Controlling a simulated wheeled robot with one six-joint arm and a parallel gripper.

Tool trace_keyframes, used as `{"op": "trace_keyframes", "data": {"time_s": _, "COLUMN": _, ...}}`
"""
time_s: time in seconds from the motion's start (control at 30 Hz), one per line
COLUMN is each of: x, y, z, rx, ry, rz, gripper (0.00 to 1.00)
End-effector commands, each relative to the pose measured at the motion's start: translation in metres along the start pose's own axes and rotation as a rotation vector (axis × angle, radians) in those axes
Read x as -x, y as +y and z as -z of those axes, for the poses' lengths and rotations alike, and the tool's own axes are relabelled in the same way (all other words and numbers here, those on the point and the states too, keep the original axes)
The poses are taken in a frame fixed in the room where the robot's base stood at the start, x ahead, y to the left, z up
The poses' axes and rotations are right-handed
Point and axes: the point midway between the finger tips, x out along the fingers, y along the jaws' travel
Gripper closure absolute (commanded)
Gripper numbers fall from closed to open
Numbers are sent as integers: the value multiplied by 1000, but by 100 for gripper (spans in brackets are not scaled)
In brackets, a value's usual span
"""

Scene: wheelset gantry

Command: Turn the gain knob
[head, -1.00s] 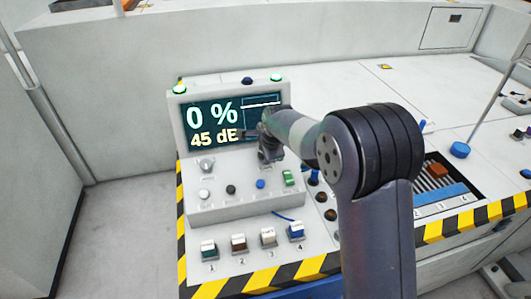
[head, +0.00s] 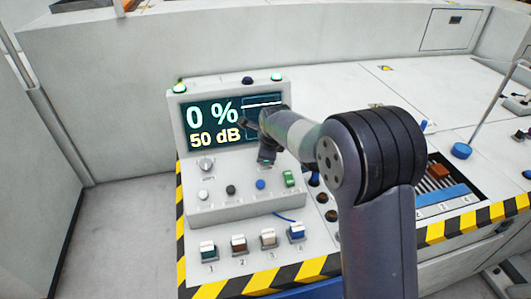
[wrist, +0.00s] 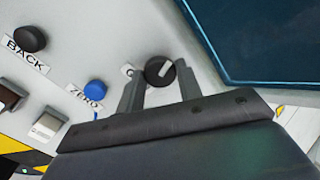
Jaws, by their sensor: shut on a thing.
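The gain knob (wrist: 157,68) is black with a white pointer line and shows between my fingertips in the wrist view. Its label beside it is mostly hidden by a finger. My gripper (wrist: 161,76) is shut on the knob, one finger on each side. In the head view my gripper (head: 267,152) is at the right of the console face, below the screen, and hides the knob. The console screen (head: 214,124) reads 0 % and 50 dB.
A silver knob (head: 206,164) sits at the left of the console. A blue ZERO button (wrist: 95,92) and a black BACK button (wrist: 30,39) are near my gripper.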

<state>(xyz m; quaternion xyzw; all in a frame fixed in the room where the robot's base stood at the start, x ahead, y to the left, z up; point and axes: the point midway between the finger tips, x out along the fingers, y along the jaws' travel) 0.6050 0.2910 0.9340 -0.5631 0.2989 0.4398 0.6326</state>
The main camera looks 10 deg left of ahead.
Motion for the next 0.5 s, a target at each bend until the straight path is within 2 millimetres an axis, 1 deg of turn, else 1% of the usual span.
{"op": "trace_keyframes", "data": {"time_s": 0.27, "x": 1, "y": -2, "z": -1, "rx": 1, "ry": -2, "rz": 4, "gripper": 89}}
{"op": "trace_keyframes", "data": {"time_s": 0.3, "x": 1, "y": -2, "z": -1, "rx": 1, "ry": -2, "rz": 4, "gripper": 63}}
{"op": "trace_keyframes", "data": {"time_s": 0.5, "x": 1, "y": -1, "z": 0, "rx": 1, "ry": -1, "rz": 2, "gripper": 46}}
